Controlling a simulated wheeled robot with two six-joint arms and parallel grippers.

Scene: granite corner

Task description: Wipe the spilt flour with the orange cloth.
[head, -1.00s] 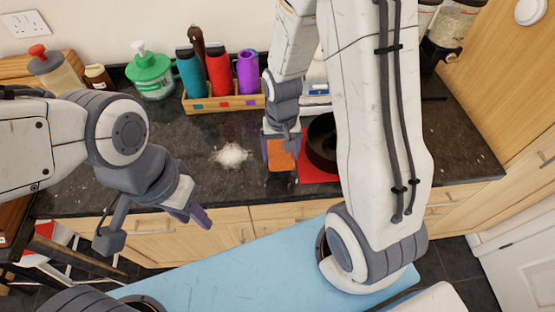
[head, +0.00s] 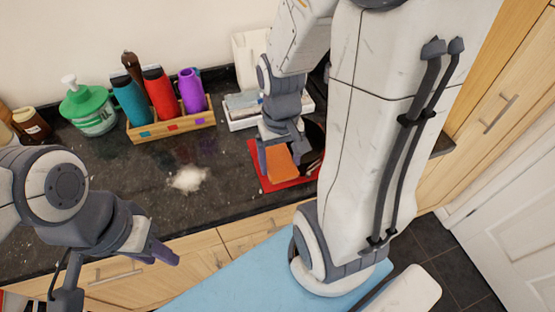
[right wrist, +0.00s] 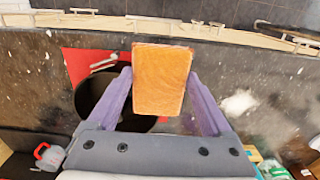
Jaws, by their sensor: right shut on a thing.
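The orange cloth (head: 283,164) is a folded block held between the fingers of my right gripper (head: 280,150). In the right wrist view the cloth (right wrist: 161,80) fills the space between the two purple fingers. The gripper is over the red mat, and I cannot tell if the cloth touches it. The spilt flour (head: 188,178) is a white patch on the dark counter, left of the cloth; it also shows in the right wrist view (right wrist: 238,103). My left gripper (head: 160,252) is at the lower left near the counter's front edge; its finger opening is not clear.
A dark pan (right wrist: 100,98) sits on the red mat (head: 259,160), partly hidden by my right arm. The counter (head: 140,200) around the flour is clear.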

